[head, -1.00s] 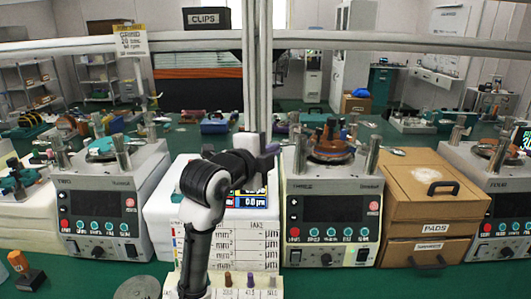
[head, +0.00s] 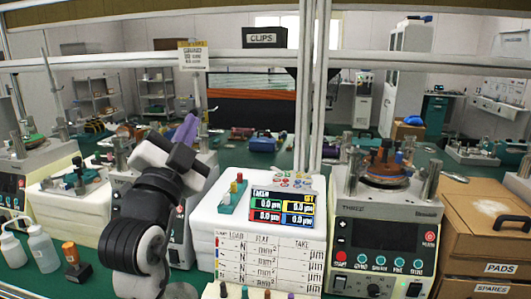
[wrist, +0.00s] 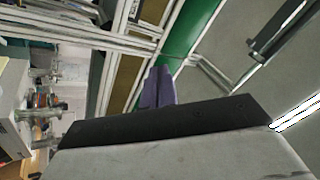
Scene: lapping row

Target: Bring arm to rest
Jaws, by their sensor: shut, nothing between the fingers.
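My arm rises at the left in the head view, bent at its black joint. My gripper (head: 186,130) has purple fingers and points up, in front of a lapping machine and above the green bench. In the wrist view the purple fingers (wrist: 158,88) are together with nothing between them. The gripper touches nothing that I can see.
A lapping machine (head: 382,242) with a copper-coloured plate stands right of centre. A white block with a display (head: 281,207) stands between it and my arm. Bottles (head: 42,247) stand at the left. Cardboard drawers (head: 487,222) are at the right. A metal frame post (head: 312,90) rises behind.

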